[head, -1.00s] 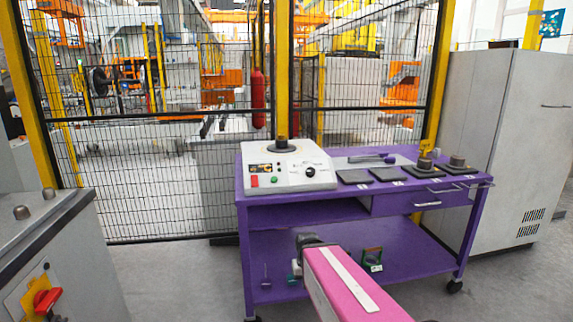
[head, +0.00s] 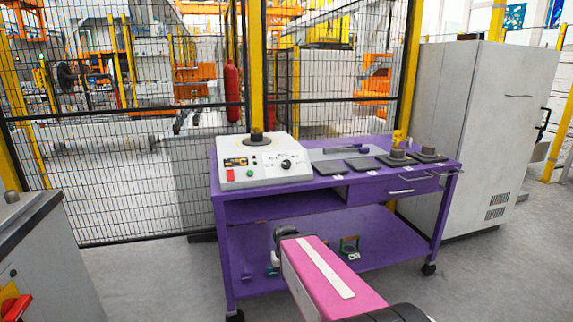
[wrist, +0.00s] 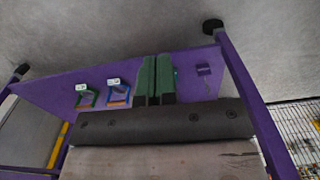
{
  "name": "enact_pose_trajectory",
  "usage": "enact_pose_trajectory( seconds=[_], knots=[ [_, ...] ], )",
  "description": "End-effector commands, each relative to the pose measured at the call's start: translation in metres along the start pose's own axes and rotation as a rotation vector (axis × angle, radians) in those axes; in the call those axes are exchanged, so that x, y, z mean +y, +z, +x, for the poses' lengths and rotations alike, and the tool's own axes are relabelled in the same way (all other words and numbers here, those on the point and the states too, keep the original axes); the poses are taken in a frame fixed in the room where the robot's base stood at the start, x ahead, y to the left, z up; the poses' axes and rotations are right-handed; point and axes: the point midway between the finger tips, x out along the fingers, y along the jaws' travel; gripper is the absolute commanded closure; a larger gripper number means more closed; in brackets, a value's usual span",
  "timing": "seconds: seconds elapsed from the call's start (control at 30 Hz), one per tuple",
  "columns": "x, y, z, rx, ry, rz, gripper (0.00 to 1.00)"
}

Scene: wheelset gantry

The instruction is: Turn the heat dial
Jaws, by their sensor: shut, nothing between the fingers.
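The heat dial looks to be the round black knob (head: 286,164) on the sloped front of a pale grey control box (head: 235,180). The box stands on the left end of the purple cart's top (head: 330,185). The knob's setting is too small to read. My gripper is low in front of the cart, below the top and well apart from the dial. In the wrist view its green fingers (wrist: 155,80) are together and empty, with the lower shelf (wrist: 60,92) behind them. The dial is not in the wrist view.
Dark pads (head: 363,164) and black round-topped blocks (head: 397,157) sit on the cart top's right side. A small green-framed item (head: 349,248) is on the lower shelf. A mesh fence (head: 110,190) stands behind, a grey cabinet (head: 470,130) right, and a grey bench (head: 40,250) left.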

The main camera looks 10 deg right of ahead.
Motion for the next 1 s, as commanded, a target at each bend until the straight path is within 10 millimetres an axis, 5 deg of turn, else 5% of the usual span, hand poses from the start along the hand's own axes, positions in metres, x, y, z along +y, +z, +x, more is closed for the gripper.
enact_pose_trajectory(
  seconds=[0.13,0.33,0.57,1.0],
  knots=[
    [0.000,0.000,0.000,0.000,0.000,0.000,0.97],
    [0.002,-0.016,-0.010,0.016,0.000,-0.006,0.32],
    [0.012,-0.076,-0.062,0.083,0.002,-0.033,0.30],
    [0.038,-0.180,-0.201,0.224,0.020,-0.095,0.30]
  ],
)
